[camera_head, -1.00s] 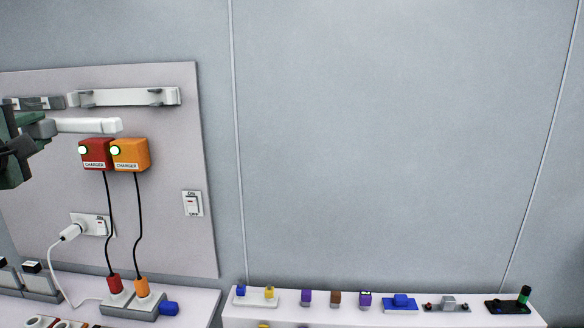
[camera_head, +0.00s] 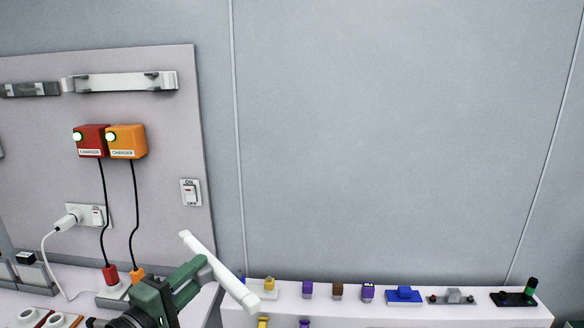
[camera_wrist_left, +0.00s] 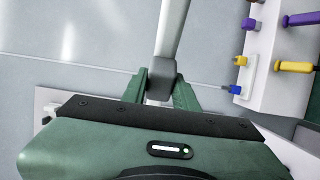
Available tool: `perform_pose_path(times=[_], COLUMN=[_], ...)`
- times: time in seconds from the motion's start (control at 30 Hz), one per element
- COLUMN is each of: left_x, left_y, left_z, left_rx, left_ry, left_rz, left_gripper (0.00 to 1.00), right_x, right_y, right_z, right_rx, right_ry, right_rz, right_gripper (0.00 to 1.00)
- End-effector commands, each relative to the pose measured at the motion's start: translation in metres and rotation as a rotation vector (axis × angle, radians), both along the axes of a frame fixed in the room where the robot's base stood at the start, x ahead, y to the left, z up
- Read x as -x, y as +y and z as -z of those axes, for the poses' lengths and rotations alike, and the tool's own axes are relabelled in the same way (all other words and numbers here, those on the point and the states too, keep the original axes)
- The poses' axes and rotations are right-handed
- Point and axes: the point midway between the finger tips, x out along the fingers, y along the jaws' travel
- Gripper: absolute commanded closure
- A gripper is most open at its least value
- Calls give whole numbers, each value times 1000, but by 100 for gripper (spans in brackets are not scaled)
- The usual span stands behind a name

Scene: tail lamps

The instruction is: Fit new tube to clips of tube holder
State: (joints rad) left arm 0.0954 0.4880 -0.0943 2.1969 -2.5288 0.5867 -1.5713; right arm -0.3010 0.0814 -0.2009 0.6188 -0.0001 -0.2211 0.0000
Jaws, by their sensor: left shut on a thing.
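My left gripper (camera_head: 205,272) is shut on a white tube (camera_head: 232,282), gripping it near its middle. The tube slants from upper left to lower right, in front of the board's lower right edge. In the left wrist view the gripper's fingers (camera_wrist_left: 158,88) close around the tube (camera_wrist_left: 175,35), which points up and away. A white tube holder (camera_head: 122,83) with two dark grey clips is fixed high on the board; no tube sits in its clips. The gripper and tube are well below and right of the holder, apart from it. My right gripper is out of view.
The board (camera_head: 185,130) carries a red charger (camera_head: 90,140), an orange charger (camera_head: 127,141), a switch (camera_head: 190,192) and a wall socket (camera_head: 96,215). Cables hang to plugs below. A shelf (camera_head: 380,315) at right holds several small parts. The wall (camera_head: 400,130) between is clear.

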Motion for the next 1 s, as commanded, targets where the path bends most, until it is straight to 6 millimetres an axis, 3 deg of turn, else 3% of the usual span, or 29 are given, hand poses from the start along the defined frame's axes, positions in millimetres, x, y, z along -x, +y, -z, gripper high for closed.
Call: perform_pose_path(times=[0.03, 0.1, 0.2, 0.4, 0.7, 1.0], left_x=[16, 40, 71, 125, 181, 194], left_y=[-17, -35, -48, -41, -5, 7], left_z=[29, 57, 85, 125, 159, 164], left_rx=[10, 13, 13, 8, -3, -6], left_ry=[11, 11, 9, 12, 7, 0], left_rz=[29, 50, 30, -118, -367, -432], left_gripper=[100, 100, 100, 100, 100, 100], right_x=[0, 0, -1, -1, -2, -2], right_y=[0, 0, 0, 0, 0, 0], right_z=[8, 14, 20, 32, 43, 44], right_rx=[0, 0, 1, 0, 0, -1], right_ry=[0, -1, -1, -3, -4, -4], right_rz=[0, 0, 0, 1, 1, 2], right_gripper=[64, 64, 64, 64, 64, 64])
